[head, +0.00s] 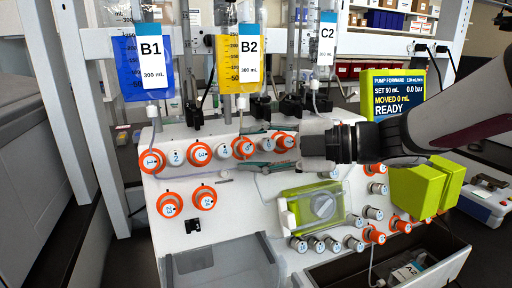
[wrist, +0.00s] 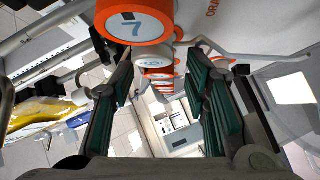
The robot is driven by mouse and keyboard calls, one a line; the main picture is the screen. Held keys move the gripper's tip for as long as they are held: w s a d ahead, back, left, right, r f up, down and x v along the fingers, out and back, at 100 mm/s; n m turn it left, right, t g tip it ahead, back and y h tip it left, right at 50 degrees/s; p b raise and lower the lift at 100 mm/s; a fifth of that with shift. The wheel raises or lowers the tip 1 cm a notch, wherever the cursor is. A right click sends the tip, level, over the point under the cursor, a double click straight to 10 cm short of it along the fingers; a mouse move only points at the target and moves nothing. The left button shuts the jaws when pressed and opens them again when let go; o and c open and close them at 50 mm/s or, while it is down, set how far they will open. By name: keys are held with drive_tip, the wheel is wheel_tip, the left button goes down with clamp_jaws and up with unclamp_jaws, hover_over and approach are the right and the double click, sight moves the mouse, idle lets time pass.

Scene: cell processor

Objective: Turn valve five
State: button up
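Valve five (head: 243,148) appears to be the orange-ringed knob in the top row of the white panel, between white knob 4 (head: 224,151) and the knobs partly covered by my gripper. My gripper (head: 258,150) reaches in from the right along this row, close to its right end. In the wrist view its two green-padded fingers (wrist: 160,65) are apart, with nothing clamped between them. The orange knob marked 7 (wrist: 135,22) is large at the top there. More orange-ringed knobs line up beyond, between the fingers; their numbers are unclear. Contact with valve five cannot be told.
Orange knob 3 (head: 199,154) and orange knob 1 (head: 152,161) are farther left. Bags B1 (head: 155,85) and B2 (head: 227,75) hang above the row. A green clear-covered unit (head: 312,205) sits below. The pump display (head: 395,88) reads READY.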

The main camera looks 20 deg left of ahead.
drive_tip(key=shift+d, duration=0.15)
drive_tip(key=d+r, duration=0.2)
drive_tip(key=d, duration=0.9)
drive_tip(key=shift+s+d, duration=0.25)
drive_tip(key=shift+r, duration=0.1)
